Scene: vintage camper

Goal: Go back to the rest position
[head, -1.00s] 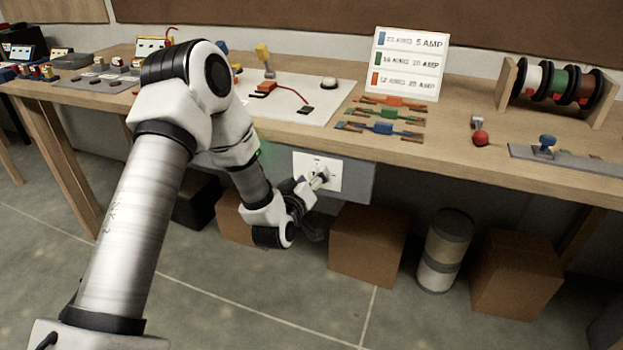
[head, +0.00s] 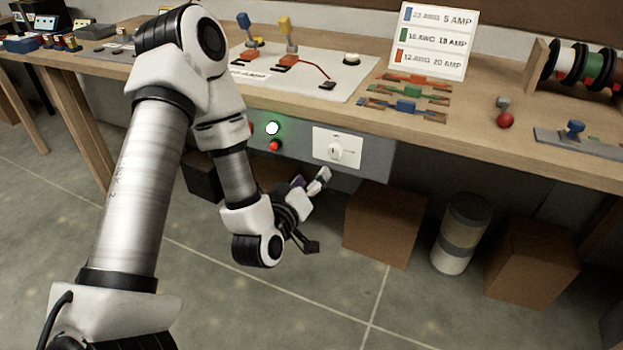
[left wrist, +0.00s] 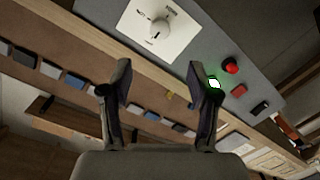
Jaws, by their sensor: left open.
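My left gripper (head: 318,212) hangs in front of the workbench, below and a little left of the rotary knob (head: 336,151) on its white plate. It is apart from the knob. In the left wrist view my left gripper (left wrist: 162,80) has its two fingers spread with nothing between them. The knob (left wrist: 158,28) shows there beyond the fingers, near the top. A lit green lamp (head: 272,128) and a red button (head: 275,145) sit on the grey panel left of the knob. My right gripper is in no view.
The wooden workbench (head: 480,125) carries a white board (head: 345,85), a wire-gauge sign (head: 432,40), coloured connectors and wire spools. Cardboard boxes (head: 385,225) and a canister (head: 462,235) stand under it. The floor in front is clear.

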